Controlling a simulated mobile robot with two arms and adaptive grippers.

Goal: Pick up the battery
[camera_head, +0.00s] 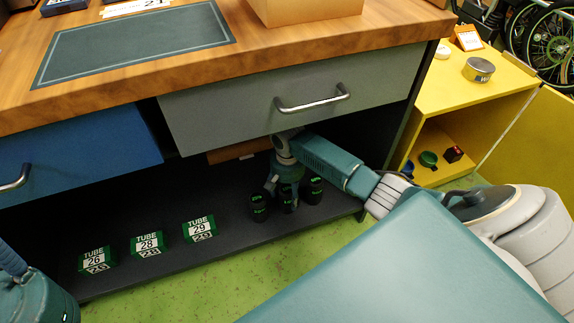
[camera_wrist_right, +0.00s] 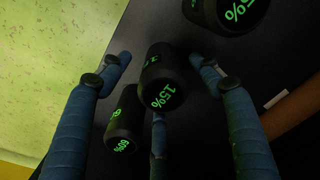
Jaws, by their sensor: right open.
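Several dark cylindrical batteries stand on the dark lower shelf under the workbench, at the right in the head view. One battery (camera_wrist_right: 163,80) with a green "15%" label lies between my right gripper's fingers in the right wrist view. A second battery (camera_wrist_right: 122,120), whose label looks like "60%", is beside it at lower left. A third battery (camera_wrist_right: 225,12) is cut off at the top. My right gripper (camera_head: 285,190) reaches under the grey drawer; it also shows in the right wrist view (camera_wrist_right: 160,64), open with fingers around the middle battery. Contact cannot be told.
Green-and-white tube boxes (camera_head: 149,244) stand on the shelf (camera_head: 215,262) to the left. The grey drawer (camera_head: 290,95) hangs directly above my right arm, with the blue drawer (camera_head: 85,155) at its left. A yellow cabinet (camera_head: 480,125) stands open at right.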

